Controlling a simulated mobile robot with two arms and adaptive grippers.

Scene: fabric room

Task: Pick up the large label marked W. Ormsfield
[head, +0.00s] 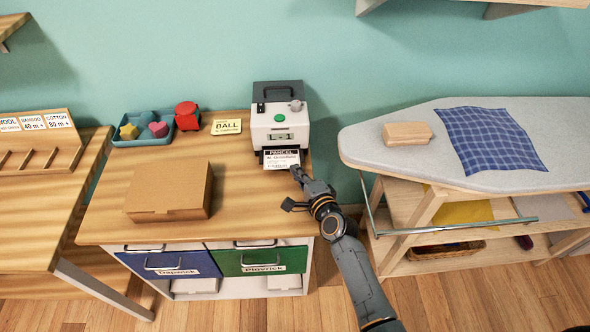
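A white label with a black band reading PARCEL (281,160) sticks out of the front slot of the label printer (281,122) at the back right of the wooden cabinet. The smaller print under the band is too small to read surely. My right gripper (292,188) is just in front of the label, its fingers spread apart with nothing between them. One finger is close to the label's lower right corner; I cannot tell whether it touches. My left gripper is not in view.
A closed cardboard box (168,191) lies left of my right gripper. Behind are a blue tray (143,139), a red tape dispenser (187,115) and a BALL card (226,127). An ironing board (370,145) stands at right.

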